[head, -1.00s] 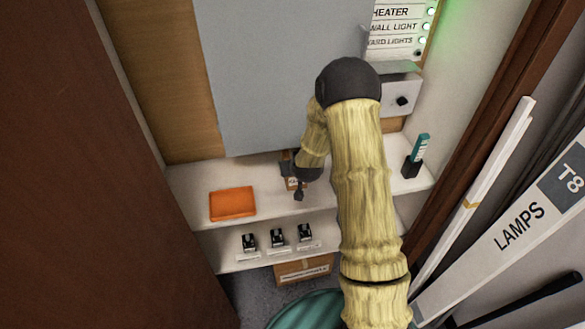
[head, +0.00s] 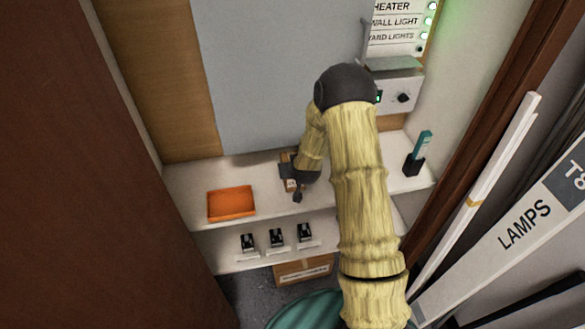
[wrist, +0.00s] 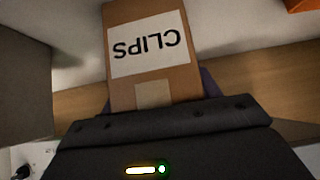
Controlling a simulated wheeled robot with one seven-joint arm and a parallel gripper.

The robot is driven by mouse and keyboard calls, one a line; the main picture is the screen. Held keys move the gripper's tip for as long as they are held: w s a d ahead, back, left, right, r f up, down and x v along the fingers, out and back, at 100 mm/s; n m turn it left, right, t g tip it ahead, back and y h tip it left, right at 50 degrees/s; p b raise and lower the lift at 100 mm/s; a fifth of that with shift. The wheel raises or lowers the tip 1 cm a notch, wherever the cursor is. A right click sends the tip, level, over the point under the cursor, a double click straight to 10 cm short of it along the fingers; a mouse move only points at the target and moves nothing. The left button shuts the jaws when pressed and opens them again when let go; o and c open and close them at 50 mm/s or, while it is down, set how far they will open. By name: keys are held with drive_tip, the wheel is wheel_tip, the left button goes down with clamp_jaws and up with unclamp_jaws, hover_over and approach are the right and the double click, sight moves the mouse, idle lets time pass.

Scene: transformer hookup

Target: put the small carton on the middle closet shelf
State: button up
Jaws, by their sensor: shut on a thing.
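The small carton (wrist: 153,75) is brown cardboard with a white label reading CLIPS, upside down in the wrist view. My gripper (wrist: 165,105) is shut on it. In the head view a small part of the carton (head: 290,185) shows beside my gripper (head: 291,172), above or at the upper white shelf; I cannot tell if it touches. The closet's upper white shelf (head: 330,190) holds an orange tray. A lower white shelf (head: 245,265) holds several small black items. My arm hides part of both shelves.
The orange tray (head: 231,204) sits left of my gripper. A teal-topped item in a black holder (head: 413,166) stands at the shelf's right. A grey panel (head: 265,75) hangs behind. A cardboard box (head: 303,270) is below. Long LAMPS cartons (head: 525,228) lean at right.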

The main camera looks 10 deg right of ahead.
drive_tip(key=o, duration=1)
drive_tip(key=shift+s+d, duration=0.15)
drive_tip(key=shift+d, duration=0.1)
drive_tip(key=shift+a, duration=0.2)
drive_tip(key=shift+r, duration=0.1)
drive_tip(key=v, duration=1.2)
drive_tip(key=shift+b, duration=0.35)
drive_tip(key=shift+s+a, duration=0.1)
